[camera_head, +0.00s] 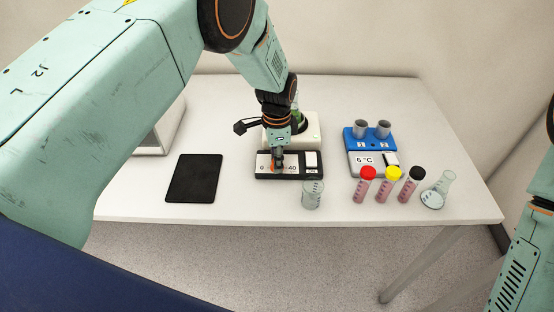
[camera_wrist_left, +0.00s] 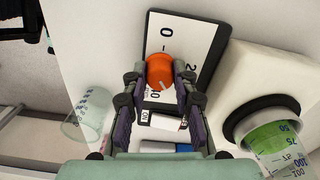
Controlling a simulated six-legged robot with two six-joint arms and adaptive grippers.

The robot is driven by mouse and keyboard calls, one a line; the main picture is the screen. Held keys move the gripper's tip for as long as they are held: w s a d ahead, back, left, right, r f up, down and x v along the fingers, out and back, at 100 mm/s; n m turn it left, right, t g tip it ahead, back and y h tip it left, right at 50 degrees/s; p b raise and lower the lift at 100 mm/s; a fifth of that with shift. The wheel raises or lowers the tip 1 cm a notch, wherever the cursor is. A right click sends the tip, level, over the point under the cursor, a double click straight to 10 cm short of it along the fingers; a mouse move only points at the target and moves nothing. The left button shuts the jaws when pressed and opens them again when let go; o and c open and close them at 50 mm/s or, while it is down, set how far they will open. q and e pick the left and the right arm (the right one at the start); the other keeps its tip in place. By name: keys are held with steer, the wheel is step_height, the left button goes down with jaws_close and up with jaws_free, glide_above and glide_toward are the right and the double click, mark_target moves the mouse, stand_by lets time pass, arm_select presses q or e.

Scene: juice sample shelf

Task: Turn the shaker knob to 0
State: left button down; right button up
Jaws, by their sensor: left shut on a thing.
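The shaker has a black-edged front panel (camera_head: 262,176) with a 0 at the left and a 40 at the right in the head view. Its orange knob (camera_head: 274,168) is mostly hidden there under my left gripper (camera_head: 278,160). In the left wrist view the knob (camera_wrist_left: 160,70) sits between the two fingers of my left gripper (camera_wrist_left: 163,84), which is shut on it. A pale line on the knob points away from the 0, towards the lower right of that view. My right gripper is out of view; only part of that arm shows at the right edge.
A beaker (camera_head: 312,194) stands close to the panel's right front. A flask with green liquid (camera_wrist_left: 275,140) stands on the shaker. A black pad (camera_head: 194,178) lies left. A blue block (camera_head: 366,140), capped tubes (camera_head: 386,184) and a conical flask (camera_head: 437,190) stand right.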

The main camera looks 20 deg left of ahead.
arm_select(q)
steer(key=n, duration=0.3)
steer(key=shift+n+b, duration=0.3)
steer(key=shift+n, duration=0.1)
steer(key=n, duration=0.3)
steer(key=shift+n, duration=0.3)
steer(key=n+b, duration=0.1)
steer(key=n, duration=0.2)
steer(key=shift+n, duration=0.4)
steer(key=n, duration=0.3)
steer(key=n+b, duration=0.1)
steer(key=n, duration=0.3)
steer(key=shift+d, duration=0.1)
steer(key=n, duration=0.3)
steer(key=shift+n, duration=0.4)
steer(key=n+b, duration=0.1)
steer(key=n, duration=0.5)
steer(key=shift+n, duration=0.4)
